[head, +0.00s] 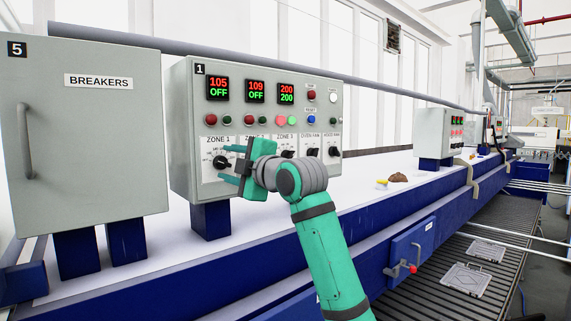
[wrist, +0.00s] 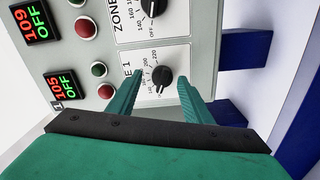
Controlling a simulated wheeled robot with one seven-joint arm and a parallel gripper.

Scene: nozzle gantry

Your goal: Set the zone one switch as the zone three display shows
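The zone one switch (head: 222,162) is a black rotary knob on the grey control box marked 1; it also shows in the wrist view (wrist: 162,76). Its white pointer mark appears to face the bottom of the wrist picture, though the small labels there are hard to read. The zone one display (head: 218,89) reads 105 in red over OFF in green. The zone three display (head: 286,94) reads 200 in red over 200 in green. My gripper (head: 234,162) is open in front of the zone one switch, its fingers on either side of the knob in the wrist view (wrist: 158,82); contact is not visible.
The zone two display (head: 255,92) reads 109 over OFF, and the zone two switch (wrist: 150,6) lies beside the zone one panel. Red and green buttons sit above the switches. A breaker cabinet (head: 90,130) stands left. My arm hides part of the panel.

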